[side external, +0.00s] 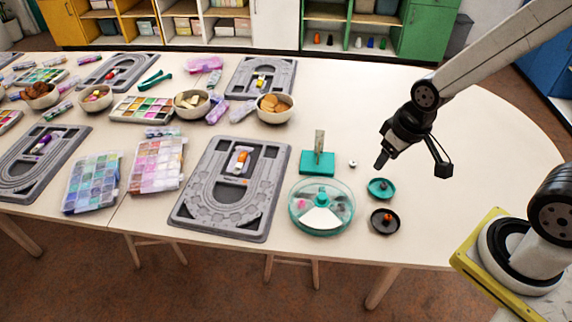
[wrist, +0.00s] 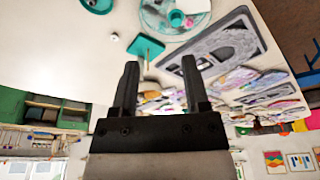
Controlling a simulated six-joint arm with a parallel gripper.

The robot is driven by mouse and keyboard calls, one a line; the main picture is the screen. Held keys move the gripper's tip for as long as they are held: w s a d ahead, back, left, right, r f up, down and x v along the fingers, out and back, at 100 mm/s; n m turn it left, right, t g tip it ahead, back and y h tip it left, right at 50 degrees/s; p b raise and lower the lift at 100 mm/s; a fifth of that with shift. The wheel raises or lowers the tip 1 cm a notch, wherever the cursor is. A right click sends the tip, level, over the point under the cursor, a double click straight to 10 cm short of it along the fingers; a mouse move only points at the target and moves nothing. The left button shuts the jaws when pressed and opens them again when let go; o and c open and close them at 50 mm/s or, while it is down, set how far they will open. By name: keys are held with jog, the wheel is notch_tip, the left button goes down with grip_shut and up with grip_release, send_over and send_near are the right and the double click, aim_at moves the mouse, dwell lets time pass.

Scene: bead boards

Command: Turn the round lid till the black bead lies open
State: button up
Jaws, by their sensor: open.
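The round lidded container (side external: 322,206) stands near the front of the table. Its lid is clear with a teal rim and a teal knob (side external: 322,199). A white wedge and a pink-red spot show inside; I cannot make out a black bead. It also shows at the top of the wrist view (wrist: 150,22), cut off by the edge. My gripper (side external: 381,163) is open and empty, above the table to the right of and behind the container, apart from it. Its two fingers (wrist: 160,75) show in the wrist view with nothing between them.
A teal block with an upright piece (side external: 318,163) stands just behind the container. A small white item (side external: 352,163), a teal dish (side external: 380,188) and a black dish (side external: 384,221) lie to its right. A grey bead board (side external: 205,207) lies to its left. The table's right end is clear.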

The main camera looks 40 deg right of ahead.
jog(key=shift+o, duration=0.2)
jog(key=shift+o, duration=1)
jog(key=n+g, duration=0.2)
jog(key=n, duration=0.5)
send_near(323, 196)
jog(key=shift+f, duration=0.25)
jog(key=shift+w+a+f, duration=0.1)
jog(key=shift+w+f, duration=0.15)
jog(key=shift+f, duration=0.3)
jog(key=shift+f, duration=0.1)
jog(key=shift+f, duration=3.75)
